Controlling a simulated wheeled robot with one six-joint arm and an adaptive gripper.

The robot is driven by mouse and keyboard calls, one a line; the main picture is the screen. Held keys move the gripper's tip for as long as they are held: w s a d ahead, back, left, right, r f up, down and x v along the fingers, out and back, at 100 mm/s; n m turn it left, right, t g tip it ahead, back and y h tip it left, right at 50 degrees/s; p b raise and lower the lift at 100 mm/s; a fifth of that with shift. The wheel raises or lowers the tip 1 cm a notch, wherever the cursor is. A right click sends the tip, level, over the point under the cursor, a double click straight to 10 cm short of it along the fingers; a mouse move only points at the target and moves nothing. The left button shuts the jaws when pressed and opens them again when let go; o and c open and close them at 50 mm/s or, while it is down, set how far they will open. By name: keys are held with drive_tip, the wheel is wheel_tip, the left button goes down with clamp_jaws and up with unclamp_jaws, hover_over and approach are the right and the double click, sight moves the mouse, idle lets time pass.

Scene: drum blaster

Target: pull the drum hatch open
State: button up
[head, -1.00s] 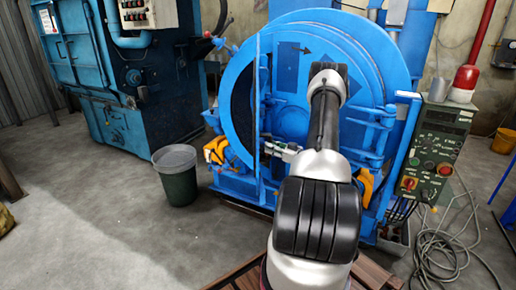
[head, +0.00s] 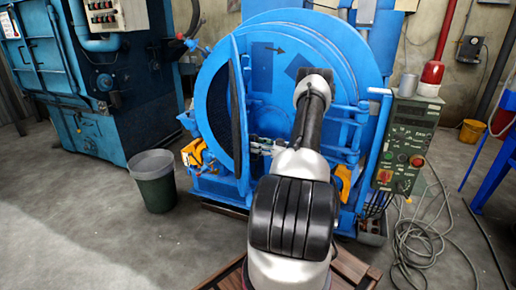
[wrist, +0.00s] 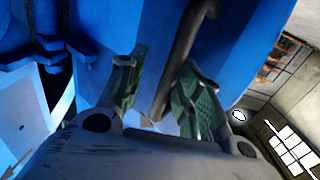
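The blue drum (head: 345,50) stands ahead in the head view. Its hatch (head: 238,115) stands out from the front, seen nearly edge-on, with a narrow strip of its dark side showing. My gripper (head: 262,146) is at the hatch's right side, small and partly merged with the drum's fittings. In the wrist view, the green-padded fingers of my gripper (wrist: 162,92) stand apart on either side of a dark handle bar (wrist: 183,55). A gap shows between the left finger and the bar; contact on the right finger is unclear.
A grey-green bin (head: 153,183) stands left of the drum. A control panel (head: 408,140) stands on the right, with loose cables (head: 420,235) on the floor below it. A blue machine (head: 105,95) fills the back left. The floor at front left is clear.

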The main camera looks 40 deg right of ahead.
drive_tip(key=shift+s+f, duration=0.1)
drive_tip(key=v, duration=1.2)
